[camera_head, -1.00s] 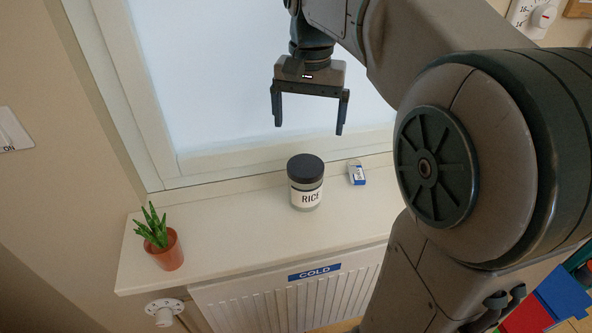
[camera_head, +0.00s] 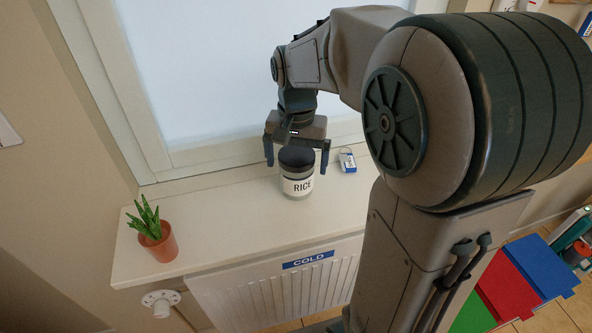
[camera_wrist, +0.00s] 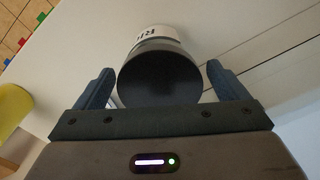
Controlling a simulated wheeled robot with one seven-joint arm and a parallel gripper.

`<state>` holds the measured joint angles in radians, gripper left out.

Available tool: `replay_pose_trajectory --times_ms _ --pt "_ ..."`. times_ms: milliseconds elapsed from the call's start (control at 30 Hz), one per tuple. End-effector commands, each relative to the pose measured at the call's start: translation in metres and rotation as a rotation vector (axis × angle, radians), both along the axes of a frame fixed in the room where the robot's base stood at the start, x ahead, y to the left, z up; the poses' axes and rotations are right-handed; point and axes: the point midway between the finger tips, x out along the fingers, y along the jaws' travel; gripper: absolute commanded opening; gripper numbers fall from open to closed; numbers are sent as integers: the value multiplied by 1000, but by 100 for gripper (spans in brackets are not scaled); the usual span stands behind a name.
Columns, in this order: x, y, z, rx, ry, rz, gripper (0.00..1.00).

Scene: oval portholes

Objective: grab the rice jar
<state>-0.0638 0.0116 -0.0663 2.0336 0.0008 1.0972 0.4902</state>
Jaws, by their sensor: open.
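The rice jar (camera_head: 297,178) stands upright on the white windowsill, with a black lid and a white label reading RICE. My gripper (camera_head: 296,163) is open and points down over the jar. Its fingers show on either side of the lid in the head view. In the wrist view the jar's dark lid (camera_wrist: 159,78) lies between the two spread fingers of my gripper (camera_wrist: 165,82), and part of the label shows beyond it. I see gaps between fingers and lid there; the jar is not gripped.
A small blue and white box (camera_head: 348,162) stands on the sill just right of the jar. A potted green plant (camera_head: 157,243) stands at the sill's left end. The window is behind the jar, and a radiator marked COLD (camera_head: 275,291) is below. The sill between plant and jar is clear.

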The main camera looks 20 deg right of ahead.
Motion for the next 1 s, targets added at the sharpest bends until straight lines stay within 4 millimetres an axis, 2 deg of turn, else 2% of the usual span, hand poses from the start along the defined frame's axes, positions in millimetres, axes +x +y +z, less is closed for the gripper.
replay_pose_trajectory --times_ms 100,300,333,500,567,867,1000 --pt "0 0 -8 0 0 0 93" --pt "0 0 -9 0 -1 0 93" --pt "0 0 -9 0 -1 0 90" --pt "0 0 -9 0 -1 -1 43" --pt "0 0 -9 0 -1 -1 29" --pt "1 0 -6 0 -4 0 29" --pt "1 0 3 0 -6 -1 29"
